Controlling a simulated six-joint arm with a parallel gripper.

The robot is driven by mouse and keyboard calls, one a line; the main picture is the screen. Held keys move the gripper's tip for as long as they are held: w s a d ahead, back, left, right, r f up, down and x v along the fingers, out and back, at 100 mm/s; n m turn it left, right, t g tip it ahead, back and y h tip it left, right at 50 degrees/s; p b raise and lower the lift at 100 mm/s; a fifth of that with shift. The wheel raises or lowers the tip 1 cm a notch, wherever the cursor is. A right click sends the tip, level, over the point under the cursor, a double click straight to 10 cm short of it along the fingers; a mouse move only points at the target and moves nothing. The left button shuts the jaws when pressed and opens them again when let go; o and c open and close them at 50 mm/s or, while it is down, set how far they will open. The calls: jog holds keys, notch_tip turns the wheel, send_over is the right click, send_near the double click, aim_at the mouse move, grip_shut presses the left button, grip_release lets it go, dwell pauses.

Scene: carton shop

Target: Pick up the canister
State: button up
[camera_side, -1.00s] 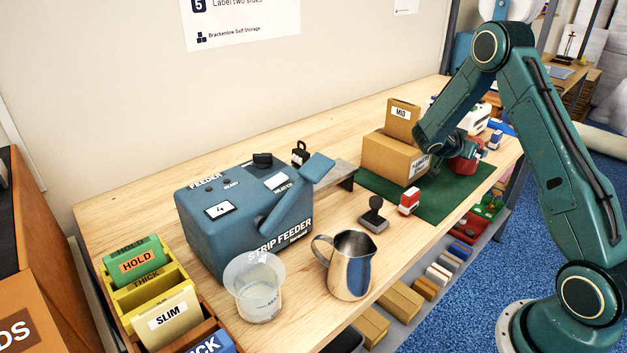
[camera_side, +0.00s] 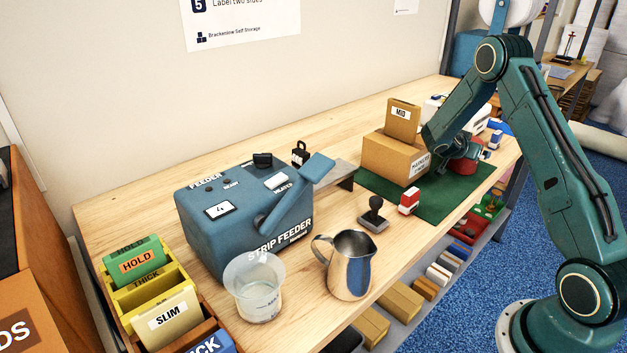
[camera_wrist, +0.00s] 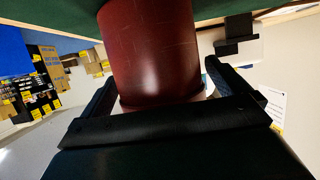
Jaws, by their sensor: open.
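The canister is a dark red cylinder (camera_side: 470,167) at the far right end of the green mat, partly hidden behind my gripper in the side view. In the wrist view the canister (camera_wrist: 150,52) fills the middle, close up, with a pale rim at its near end. My gripper (camera_wrist: 160,80) is open, with one black finger on each side of the canister. I cannot tell whether either finger touches it. In the side view my gripper (camera_side: 460,157) is low over the mat, beside the canister.
A large carton (camera_side: 392,160) with a smaller MID box (camera_side: 402,119) on top stands just left of my gripper on the green mat (camera_side: 437,199). The strip feeder (camera_side: 235,225) and a metal jug (camera_side: 350,267) stand farther left.

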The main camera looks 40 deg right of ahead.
jog(key=c, duration=1.8)
jog(key=shift+c, duration=0.2)
jog(key=shift+r, duration=0.2)
notch_tip(320, 180, up, 20)
jog(key=shift+f, duration=0.15)
